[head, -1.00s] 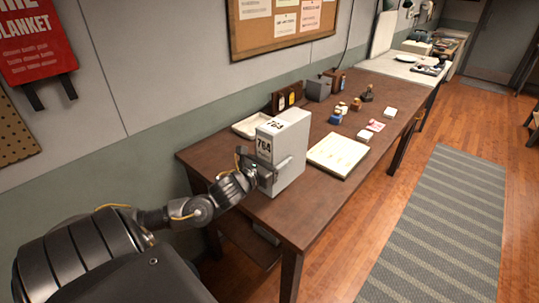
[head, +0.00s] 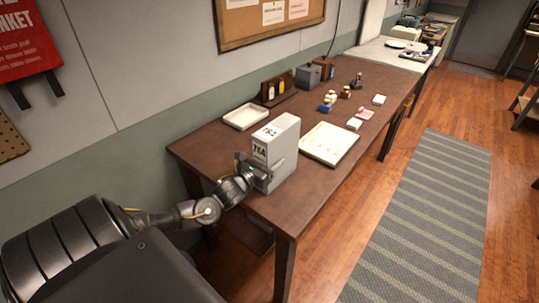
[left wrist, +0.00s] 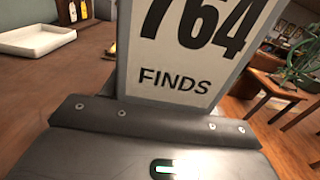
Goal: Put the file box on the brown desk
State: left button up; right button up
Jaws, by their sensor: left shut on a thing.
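The file box (head: 275,152) is a light grey upright box with "764" on it. It is at the near end of the brown desk (head: 325,190), over the desktop; I cannot tell for sure whether its base touches the wood. My left gripper (head: 256,171) is shut on the lower part of the box's near side. In the left wrist view the file box (left wrist: 192,45) shows its label "764 FINDS" close up, just beyond the gripper's dark body. The fingertips are mostly hidden there. My right gripper is not in view.
Small bottles and blocks stand farther along the desk. A striped grey rug (head: 425,215) lies on the floor to the right.

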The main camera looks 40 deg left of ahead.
pick_arm(q)
jog(key=o, duration=1.5)
jog(key=shift+f, duration=0.1)
jog(key=shift+o, duration=1.4)
jog(key=s+b, duration=0.2)
jog(key=s, duration=1)
jog(key=shift+d, duration=0.15)
